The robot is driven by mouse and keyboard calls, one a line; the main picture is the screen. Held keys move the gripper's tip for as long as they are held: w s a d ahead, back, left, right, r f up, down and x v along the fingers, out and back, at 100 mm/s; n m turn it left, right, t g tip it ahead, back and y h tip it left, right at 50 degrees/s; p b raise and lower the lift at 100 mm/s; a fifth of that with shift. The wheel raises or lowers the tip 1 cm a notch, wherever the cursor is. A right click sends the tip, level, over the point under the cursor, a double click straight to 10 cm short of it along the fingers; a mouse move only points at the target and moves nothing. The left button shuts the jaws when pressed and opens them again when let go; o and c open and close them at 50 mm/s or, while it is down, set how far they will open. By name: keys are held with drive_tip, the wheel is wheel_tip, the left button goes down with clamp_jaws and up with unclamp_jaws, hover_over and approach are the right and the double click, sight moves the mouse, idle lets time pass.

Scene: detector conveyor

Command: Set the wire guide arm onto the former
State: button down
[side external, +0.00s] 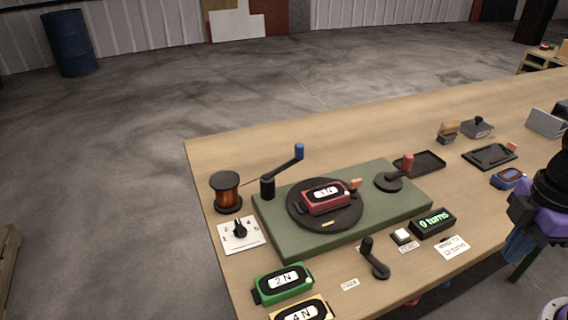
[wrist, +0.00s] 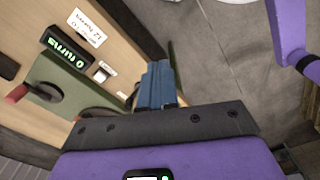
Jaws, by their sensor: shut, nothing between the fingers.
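A black arm with a blue knob (side external: 283,171), which looks like the wire guide arm, rises from a black post at the green base's left corner; its free end points up and away from the former. The former, a red block marked "1 N" (side external: 322,192), sits on the black turntable (side external: 297,215) on the green base (side external: 285,242). My gripper (side external: 517,246) hangs at the right near the table's front edge, well away from both. Its blue fingers (wrist: 155,86) are together and empty in the wrist view. Neither the former nor the blue-knobbed arm shows there.
A copper wire spool (side external: 226,190) and dial plate (side external: 239,232) stand left. A red-handled crank (side external: 392,180) is on the base's right. A "0 turns" counter (side external: 433,223) and black lever (side external: 377,262) stand in front. Green "2 N" (side external: 284,283) and yellow "4 N" (side external: 303,312) blocks lie front left.

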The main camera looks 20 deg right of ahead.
drive_tip(key=c, duration=1.5)
unclamp_jaws()
drive_tip(key=o, duration=0.5)
drive_tip(key=shift+w+a+r, duration=0.1)
drive_tip(key=shift+w+a, duration=0.15)
drive_tip(key=shift+o, duration=0.4)
drive_tip(key=w+a+r+m, duration=0.2)
drive_tip(key=w+a, duration=0.4)
drive_tip(key=w, duration=0.3)
drive_tip(key=shift+a+r+m+t, duration=0.25)
drive_tip(key=shift+r+m+t, duration=0.15)
drive_tip(key=shift+r, duration=0.05)
wheel_tip(320, 180, up, 5)
drive_tip(key=m+t, duration=0.4)
drive_tip(key=m, duration=0.6)
hover_over(301, 145)
drive_tip(key=s, duration=0.6)
drive_tip(key=shift+h, duration=0.3)
drive_tip(key=x, duration=1.1)
drive_tip(key=s+x, duration=0.1)
drive_tip(key=x, duration=0.4)
drive_tip(key=shift+w+a+f, duration=0.15)
drive_tip(key=shift+a+f, duration=0.1)
drive_tip(key=shift+f, duration=0.25)
